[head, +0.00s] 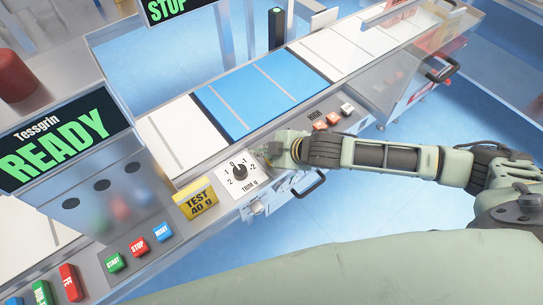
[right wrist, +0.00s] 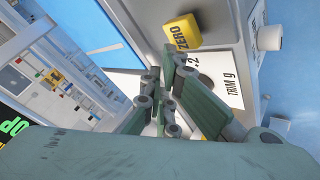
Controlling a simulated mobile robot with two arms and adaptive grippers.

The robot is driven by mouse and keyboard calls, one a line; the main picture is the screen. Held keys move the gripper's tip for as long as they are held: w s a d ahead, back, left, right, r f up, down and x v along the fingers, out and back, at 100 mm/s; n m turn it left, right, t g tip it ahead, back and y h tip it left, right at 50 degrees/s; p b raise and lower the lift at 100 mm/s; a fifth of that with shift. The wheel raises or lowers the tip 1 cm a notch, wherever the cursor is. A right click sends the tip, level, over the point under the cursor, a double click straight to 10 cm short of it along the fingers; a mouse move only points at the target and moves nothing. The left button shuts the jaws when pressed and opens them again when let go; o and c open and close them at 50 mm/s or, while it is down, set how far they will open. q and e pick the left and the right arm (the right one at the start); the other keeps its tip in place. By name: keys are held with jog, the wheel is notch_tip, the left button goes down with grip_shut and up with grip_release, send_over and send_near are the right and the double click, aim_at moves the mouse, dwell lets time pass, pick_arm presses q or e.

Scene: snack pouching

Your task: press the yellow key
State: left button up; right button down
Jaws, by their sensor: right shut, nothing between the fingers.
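A yellow key marked ZERO (right wrist: 181,33) is on the pale panel in the right wrist view. In the head view I cannot make it out; my right gripper covers that part of the panel. My right gripper (head: 268,152) is shut and empty, just right of the white trim dial plate (head: 238,173). In the right wrist view its fingers (right wrist: 165,75) are just below the key in the picture; I cannot tell whether they touch anything. A yellow block marked TEST 40 g (head: 196,201) is left of the dial. My left gripper is not in view.
A blue belt section (head: 262,92) runs behind the panel. A display reading READY (head: 60,140) stands at left. A dark handle (head: 309,186) juts from the front.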

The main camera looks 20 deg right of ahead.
dwell(0.8)
jog(key=shift+f, duration=0.4)
jog(key=shift+f, duration=0.6)
dwell(0.4)
jog(key=shift+r, duration=0.1)
jog(key=shift+r+p, duration=0.9)
jog(key=shift+p, duration=0.05)
notch_tip(320, 180, up, 5)
jog(key=p, duration=0.5)
